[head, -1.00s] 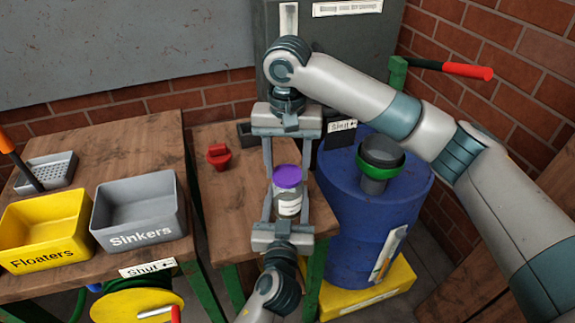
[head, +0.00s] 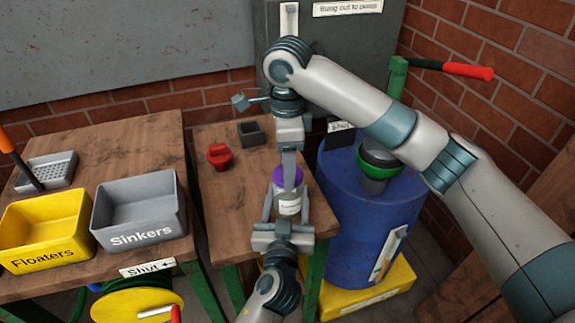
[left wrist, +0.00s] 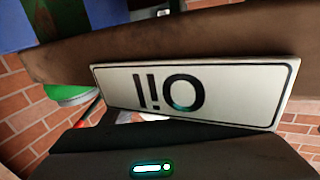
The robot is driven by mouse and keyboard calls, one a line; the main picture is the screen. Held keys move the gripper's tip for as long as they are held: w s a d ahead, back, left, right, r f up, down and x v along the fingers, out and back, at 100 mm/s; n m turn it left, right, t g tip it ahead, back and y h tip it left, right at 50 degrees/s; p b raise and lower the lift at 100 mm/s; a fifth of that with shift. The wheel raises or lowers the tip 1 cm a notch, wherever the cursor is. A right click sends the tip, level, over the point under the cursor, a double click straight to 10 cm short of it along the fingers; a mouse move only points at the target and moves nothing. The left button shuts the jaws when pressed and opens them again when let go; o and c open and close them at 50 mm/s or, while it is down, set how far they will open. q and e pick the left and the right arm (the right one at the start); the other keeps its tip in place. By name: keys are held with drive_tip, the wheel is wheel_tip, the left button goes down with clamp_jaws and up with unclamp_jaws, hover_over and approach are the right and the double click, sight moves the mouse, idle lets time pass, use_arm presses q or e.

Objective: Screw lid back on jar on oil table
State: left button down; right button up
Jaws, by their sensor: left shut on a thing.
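The jar (head: 289,206) is a small clear-and-white pot standing upright near the front of the right-hand wooden table, the oil table (head: 235,215). The purple lid (head: 279,177) is at the jar's mouth; how tightly it sits cannot be told. My left gripper (head: 287,207) comes from the front, its fingers on both sides of the jar, shut on it. My right gripper (head: 289,184) points down from above at the lid, seen edge-on. One finger covers part of the lid, so its opening is hidden. The left wrist view shows an upside-down "Oil" sign (left wrist: 190,93) on the table edge.
A red object (head: 219,157) and a small dark square holder (head: 251,132) stand at the back of the table. A blue drum (head: 365,215) with a green-rimmed funnel (head: 380,165) is close on the right. Yellow (head: 45,230) and grey (head: 139,212) bins are on the left table.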

drive_tip(key=o, duration=1.1)
drive_tip(key=shift+r, duration=2.25)
drive_tip(key=shift+o, duration=0.3)
